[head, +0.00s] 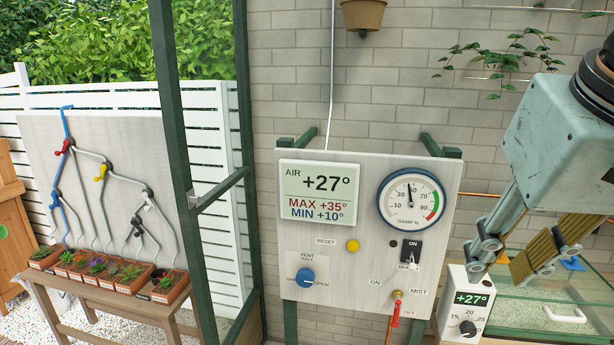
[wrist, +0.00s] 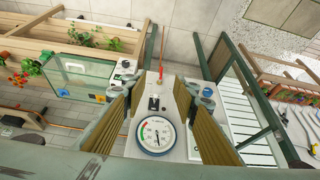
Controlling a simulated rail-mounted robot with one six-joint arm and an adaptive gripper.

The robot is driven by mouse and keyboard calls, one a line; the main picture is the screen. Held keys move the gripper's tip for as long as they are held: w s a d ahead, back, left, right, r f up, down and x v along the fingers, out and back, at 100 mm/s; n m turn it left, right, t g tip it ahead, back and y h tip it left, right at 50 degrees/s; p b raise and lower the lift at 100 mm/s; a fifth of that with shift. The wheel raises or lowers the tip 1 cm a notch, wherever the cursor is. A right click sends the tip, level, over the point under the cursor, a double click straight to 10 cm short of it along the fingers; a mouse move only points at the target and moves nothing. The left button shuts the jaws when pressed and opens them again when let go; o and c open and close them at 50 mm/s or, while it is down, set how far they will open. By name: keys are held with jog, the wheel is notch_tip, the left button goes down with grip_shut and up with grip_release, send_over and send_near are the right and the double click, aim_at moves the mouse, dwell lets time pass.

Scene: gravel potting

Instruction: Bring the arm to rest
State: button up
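My gripper (head: 535,255) hangs at the right of the head view, in front of the glass tank and beside the control panel (head: 312,262). In the wrist view its two ribbed tan fingers (wrist: 163,100) stand apart with nothing between them, so it is open and empty. Behind the gap the wrist view shows the panel's damp gauge (wrist: 152,134) and black switch (wrist: 154,104). I cannot tell from these frames whether a finger touches anything.
A red-handled mist lever (head: 396,311) sticks out from the panel. At left, a bench (head: 105,292) bears several planted pots. A green post (head: 180,130) stands between.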

jog(key=shift+s+a+f+n, duration=0.5)
jog(key=shift+s+a+f, duration=0.5)
jog(key=shift+s, duration=1.75)
jog(key=shift+s+a+f+n, duration=0.6)
jog(key=shift+s+f, duration=0.7)
jog(key=shift+s, duration=1.4)
notch_tip(320, 180, down, 8)
jog(key=w+g+b, duration=0.1)
jog(key=w+b, duration=0.1)
jog(key=b, duration=0.2)
jog(key=shift+w+r+y, duration=0.15)
jog(key=shift+w+y, duration=0.1)
jog(key=shift+y, duration=0.15)
